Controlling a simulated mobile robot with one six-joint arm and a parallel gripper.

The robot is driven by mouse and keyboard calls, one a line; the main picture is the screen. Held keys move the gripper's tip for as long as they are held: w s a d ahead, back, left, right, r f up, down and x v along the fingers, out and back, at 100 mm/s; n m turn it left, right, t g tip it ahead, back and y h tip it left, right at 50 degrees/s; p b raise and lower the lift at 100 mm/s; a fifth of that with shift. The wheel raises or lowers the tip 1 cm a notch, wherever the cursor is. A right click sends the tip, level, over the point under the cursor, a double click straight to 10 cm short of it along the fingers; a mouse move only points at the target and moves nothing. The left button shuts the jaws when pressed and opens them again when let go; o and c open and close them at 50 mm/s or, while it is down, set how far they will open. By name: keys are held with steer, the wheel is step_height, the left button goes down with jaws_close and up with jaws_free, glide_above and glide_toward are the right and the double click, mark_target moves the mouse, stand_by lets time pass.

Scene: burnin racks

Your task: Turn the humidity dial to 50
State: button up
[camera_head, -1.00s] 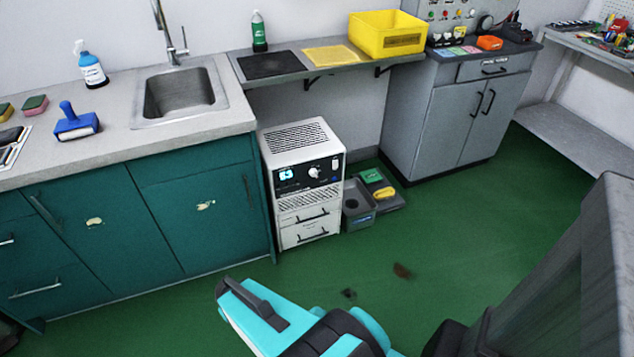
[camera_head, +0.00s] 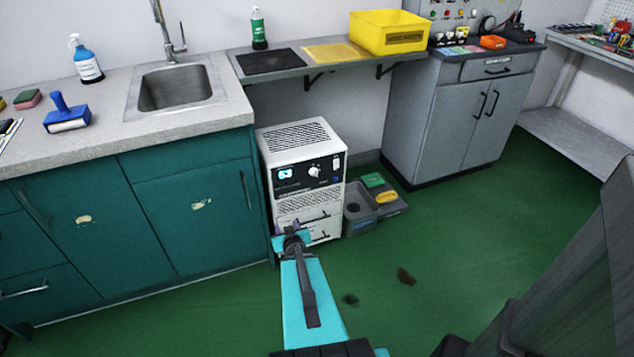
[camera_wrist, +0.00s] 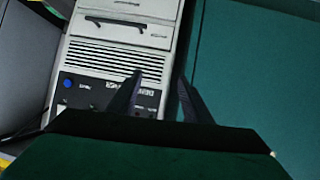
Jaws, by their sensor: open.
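The white dehumidifier (camera_head: 302,180) stands on the floor under the shelf. Its dark control panel has a lit display (camera_head: 285,174) that seems to read 63, and a light round dial (camera_head: 315,171) to its right. My gripper (camera_head: 291,232) is in front of the unit's lower drawers, below the panel and apart from the dial. In the wrist view the unit appears upside down, with its blue button (camera_wrist: 68,84) at left. My open, empty gripper (camera_wrist: 160,80) shows two dark fingers there; the dial is not visible, and the gripper body covers the lower part.
The green cabinet (camera_head: 190,220) stands close on the left of the unit. A grey bin (camera_head: 360,222) and a tray with green and yellow items stand on its right. The shelf (camera_head: 280,72) overhangs behind. The green floor in front is mostly clear.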

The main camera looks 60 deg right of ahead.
steer(key=s+d+r+t+h+b, duration=0.25)
steer(key=s+d+r, duration=0.2)
steer(key=d, duration=0.35)
steer(key=t+b, duration=0.3)
steer(key=t, duration=0.1)
glide_toward(316, 175)
steer(key=v, duration=0.5)
steer(key=shift+w+r+n+g, duration=0.15)
steer(key=shift+r+n+g, duration=0.1)
steer(key=shift+r+n, duration=0.15)
steer(key=shift+w+d+f, duration=0.1)
steer(key=shift+w, duration=0.05)
steer(key=shift+b+x, duration=0.45)
steer(key=shift+x, duration=6.3)
steer(key=shift+f, duration=0.1)
steer(key=c, duration=1.1)
